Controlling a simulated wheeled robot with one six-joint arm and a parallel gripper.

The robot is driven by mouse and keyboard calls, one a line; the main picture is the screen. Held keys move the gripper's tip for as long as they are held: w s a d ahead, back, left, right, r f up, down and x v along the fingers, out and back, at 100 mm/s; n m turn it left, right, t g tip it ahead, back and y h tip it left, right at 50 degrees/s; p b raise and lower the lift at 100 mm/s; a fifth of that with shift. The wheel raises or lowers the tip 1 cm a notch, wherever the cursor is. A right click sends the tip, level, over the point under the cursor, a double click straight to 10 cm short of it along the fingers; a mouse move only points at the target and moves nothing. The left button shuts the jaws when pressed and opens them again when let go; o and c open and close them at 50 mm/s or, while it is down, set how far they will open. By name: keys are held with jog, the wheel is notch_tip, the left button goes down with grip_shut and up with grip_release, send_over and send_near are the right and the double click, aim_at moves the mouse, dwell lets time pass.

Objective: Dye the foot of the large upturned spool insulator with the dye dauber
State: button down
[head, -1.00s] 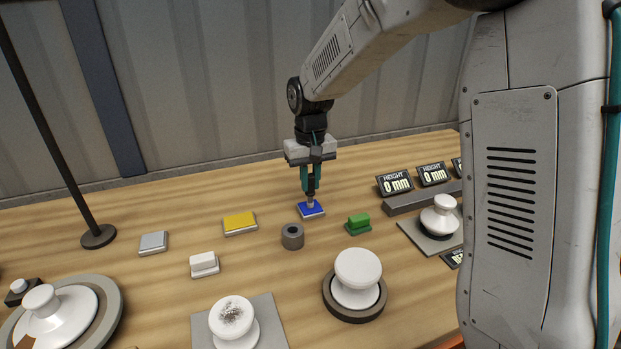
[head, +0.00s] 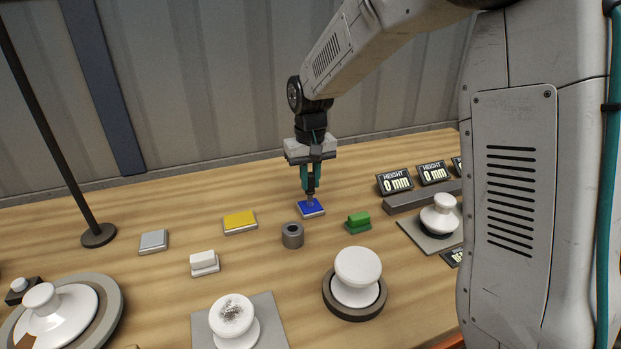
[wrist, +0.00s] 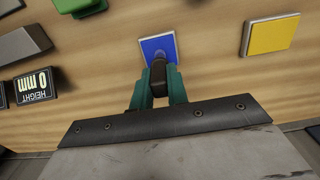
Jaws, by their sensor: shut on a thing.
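My gripper (head: 310,188) is shut on the dye dauber (head: 310,200), which points down at the blue pad (head: 316,211). In the wrist view the dark dauber (wrist: 158,74) sits between the teal fingers, over the near edge of the blue pad (wrist: 154,46). Its lower end looks dark and seems to meet the pad; exact contact is hard to tell. A large white spool-shaped insulator (head: 358,268) stands in a dark ring, wide disc up. Another white insulator (head: 234,318), with dark specks on top, stands on a grey mat. I cannot tell which one is upturned.
A yellow pad (head: 240,220), a grey pad (head: 153,240), a white block (head: 203,260), a green block (head: 358,220) and a hollow grey cylinder (head: 292,236) stand around. Height displays (head: 396,183) are at right. More insulators stand at right (head: 441,214) and on a left disc (head: 55,312).

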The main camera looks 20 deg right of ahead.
jog(key=shift+r, duration=3.45)
jog(key=shift+f, duration=3.5)
jog(key=shift+r, duration=0.1)
